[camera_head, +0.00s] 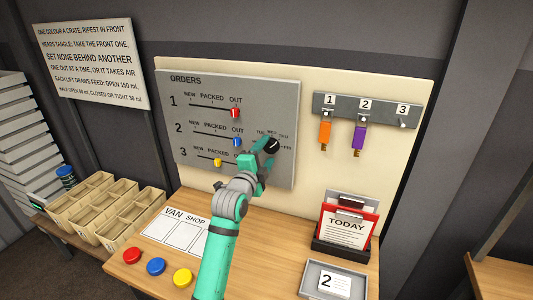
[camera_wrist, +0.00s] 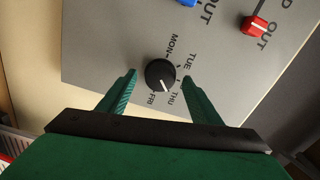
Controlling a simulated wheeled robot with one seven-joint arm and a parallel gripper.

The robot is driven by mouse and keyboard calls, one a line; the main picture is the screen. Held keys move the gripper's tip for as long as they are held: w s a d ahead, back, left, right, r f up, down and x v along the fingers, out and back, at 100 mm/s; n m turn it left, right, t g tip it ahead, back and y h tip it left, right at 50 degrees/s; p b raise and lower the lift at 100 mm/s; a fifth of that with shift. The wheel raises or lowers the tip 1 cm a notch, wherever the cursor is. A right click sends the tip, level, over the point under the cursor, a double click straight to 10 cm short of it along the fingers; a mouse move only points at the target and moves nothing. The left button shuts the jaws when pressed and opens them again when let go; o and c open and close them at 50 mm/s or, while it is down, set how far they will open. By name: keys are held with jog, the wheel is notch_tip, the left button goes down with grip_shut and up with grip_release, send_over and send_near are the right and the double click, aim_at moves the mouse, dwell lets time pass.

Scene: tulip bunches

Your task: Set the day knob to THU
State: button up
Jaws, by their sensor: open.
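The day knob (camera_wrist: 158,73) is a round black dial with a white pointer mark, on the grey ORDERS board (camera_wrist: 110,55). In the wrist view the mark points toward the lower right, at or near THU; I cannot tell exactly. MON, TUE, THU and FRI labels show around it; WED is hidden there. My gripper (camera_wrist: 159,82) is open, with one green finger on each side of the knob and gaps visible. In the head view the knob (camera_head: 272,145) is at the board's lower right, with my gripper (camera_head: 262,150) in front of it.
Red (camera_head: 235,113), blue (camera_head: 237,142) and yellow (camera_head: 217,162) sliders sit on the board close to the knob. Orange (camera_head: 325,135) and purple (camera_head: 359,138) tags hang at right. A TODAY clipboard holder (camera_head: 342,247) stands on the desk (camera_head: 255,255) below.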

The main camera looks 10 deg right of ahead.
jog(key=v, duration=1)
jog(key=shift+s, duration=0.15)
jog(key=shift+a, duration=0.1)
jog(key=s+f+n+y, duration=0.2)
jog(key=s+f+n, duration=0.4)
jog(key=s+f, duration=0.1)
jog(key=s+f+n+t+y, duration=0.1)
jog(key=s+f+n+y, duration=0.2)
jog(key=s+f+n, duration=0.3)
jog(key=s+a+f+n+t+y, duration=0.1)
jog(key=s+f+n+y, duration=0.1)
jog(key=s+f+n, duration=0.4)
jog(key=shift+s+f, duration=0.7)
jog(key=shift+f, duration=0.4)
jog(key=shift+s+f, duration=0.7)
jog(key=shift+f, duration=0.4)
jog(key=shift+s+f, duration=0.65)
jog(key=shift+f, duration=0.45)
jog(key=s+a+f+n+g+y, duration=0.1)
jog(key=s+a+n, duration=0.1)
jog(key=s, duration=1.3)
jog(key=s+a+f+n+g+y, duration=0.1)
jog(key=s+a, duration=0.3)
jog(key=s, duration=1)
jog(key=shift+s+a+f+n, duration=0.25)
jog(key=shift+s+f+n, duration=0.15)
jog(key=shift+f, duration=0.3)
